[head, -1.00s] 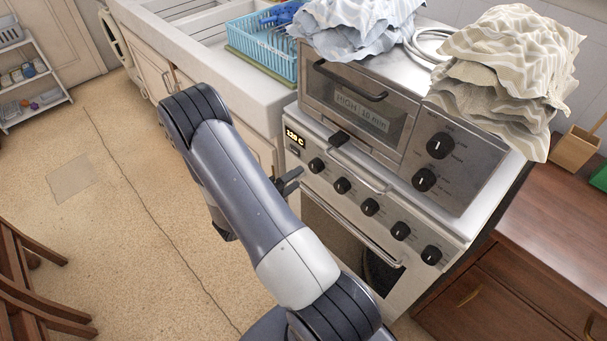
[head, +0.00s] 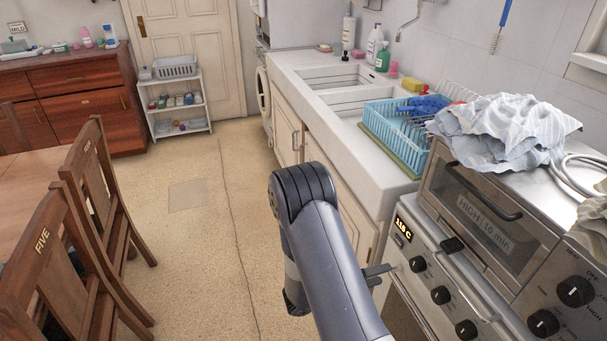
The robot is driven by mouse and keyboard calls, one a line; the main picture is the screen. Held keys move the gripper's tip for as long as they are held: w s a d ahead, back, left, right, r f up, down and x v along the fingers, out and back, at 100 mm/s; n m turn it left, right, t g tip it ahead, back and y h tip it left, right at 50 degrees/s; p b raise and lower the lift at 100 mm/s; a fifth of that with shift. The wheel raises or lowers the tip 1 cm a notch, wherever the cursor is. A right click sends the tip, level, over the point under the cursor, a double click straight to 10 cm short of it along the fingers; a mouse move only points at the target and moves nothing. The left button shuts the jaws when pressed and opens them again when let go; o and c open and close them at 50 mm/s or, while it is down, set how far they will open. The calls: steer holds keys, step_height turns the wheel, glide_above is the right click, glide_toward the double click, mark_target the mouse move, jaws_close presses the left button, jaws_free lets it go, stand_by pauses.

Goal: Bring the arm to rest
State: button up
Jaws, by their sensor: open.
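My arm is folded, its dark grey elbow (head: 303,190) raised in the middle of the head view. The forearm runs down to the bottom edge. My gripper (head: 379,274) shows only in part, its dark fingers sticking out to the right from behind the arm. It is open, and I see nothing between the fingers. It appears in front of the stove's left side; I cannot tell the exact gap.
The stove (head: 440,290) carries a toaster oven (head: 480,215) with a crumpled cloth (head: 505,130) on top. A sink counter (head: 300,65) with a blue dish rack (head: 395,130) stands behind. Wooden chairs (head: 85,215) are at left. The floor (head: 195,255) between is clear.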

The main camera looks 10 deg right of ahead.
mark_target(413, 266)
steer(key=d, duration=0.6)
steer(key=d+p, duration=0.1)
steer(key=d, duration=0.2)
steer(key=shift+w+d+f, duration=0.25)
steer(key=shift+w+d, duration=0.1)
steer(key=shift+d, duration=0.05)
